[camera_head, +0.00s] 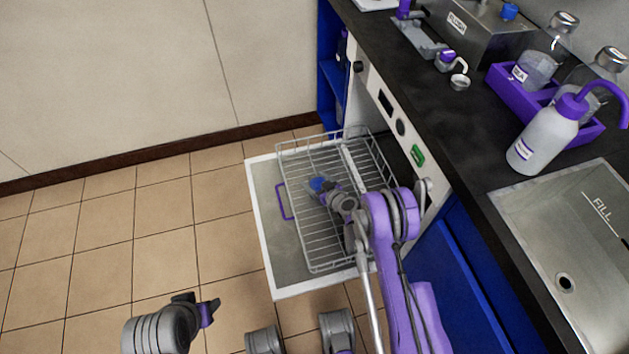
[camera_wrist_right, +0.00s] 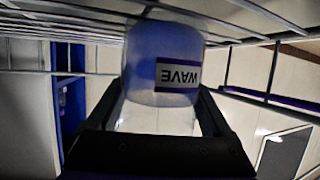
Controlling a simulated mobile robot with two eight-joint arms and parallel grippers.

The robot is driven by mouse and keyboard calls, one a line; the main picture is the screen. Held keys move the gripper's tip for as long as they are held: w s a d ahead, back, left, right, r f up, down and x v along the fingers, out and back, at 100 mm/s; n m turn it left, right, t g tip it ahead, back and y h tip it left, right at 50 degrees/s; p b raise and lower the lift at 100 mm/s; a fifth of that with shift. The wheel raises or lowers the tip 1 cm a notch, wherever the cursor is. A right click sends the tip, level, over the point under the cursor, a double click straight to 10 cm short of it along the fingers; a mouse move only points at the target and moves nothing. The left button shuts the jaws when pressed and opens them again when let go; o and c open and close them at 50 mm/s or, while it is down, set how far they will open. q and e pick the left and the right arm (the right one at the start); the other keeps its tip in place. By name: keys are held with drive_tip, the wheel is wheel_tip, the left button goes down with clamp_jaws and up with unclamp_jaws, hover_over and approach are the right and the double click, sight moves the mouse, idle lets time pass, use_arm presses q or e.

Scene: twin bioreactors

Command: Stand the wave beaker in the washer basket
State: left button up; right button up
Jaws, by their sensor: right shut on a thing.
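The wave beaker (camera_wrist_right: 165,62) is a pale, bluish vessel with a white WAVE label that reads upside down in the right wrist view. My right gripper (camera_wrist_right: 160,125) is shut on it, with a dark finger along each side. In the head view my right gripper (camera_head: 332,192) is over the washer basket, and a small blue part (camera_head: 319,184) shows at its tip. The washer basket (camera_head: 312,269) is a grey wire rack. Its wires (camera_wrist_right: 60,72) run close around the beaker; I cannot tell whether they touch. My left gripper (camera_head: 208,311) is low at left, its jaw opening unclear.
The basket rests on the open washer door (camera_head: 262,180), with a purple handle (camera_head: 283,201) at its left side. The dark counter (camera_head: 440,110) at right carries a white wash bottle (camera_head: 543,136), a purple bottle rack (camera_head: 506,82) and a sink (camera_head: 545,225). The tiled floor at left is clear.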

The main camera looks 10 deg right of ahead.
drive_tip(key=shift+f, duration=0.15)
drive_tip(key=o, duration=1.2)
drive_tip(key=shift+s+d+r, duration=0.1)
drive_tip(key=shift+s+r, duration=0.15)
drive_tip(key=shift+r, duration=0.05)
drive_tip(key=p+v, duration=0.2)
drive_tip(key=v, duration=0.9)
drive_tip(key=s+a+r+g, duration=0.2)
drive_tip(key=s+a+r, duration=0.1)
drive_tip(key=r, duration=0.6)
drive_tip(key=s+a+r+g, duration=0.3)
drive_tip(key=s+r, duration=0.1)
drive_tip(key=r, duration=0.4)
drive_tip(key=s+d+r+m+g+h, duration=0.1)
drive_tip(key=s+d+r+m+h, duration=0.1)
drive_tip(key=s, duration=1)
drive_tip(key=s+d+r+m+g+h, duration=0.1)
drive_tip(key=s+r, duration=0.4)
drive_tip(key=s, duration=0.7)
drive_tip(key=shift+s+d+r+m+g+h, duration=0.25)
drive_tip(key=shift+d+r+m+g+h, duration=0.2)
drive_tip(key=shift+g+h, duration=0.3)
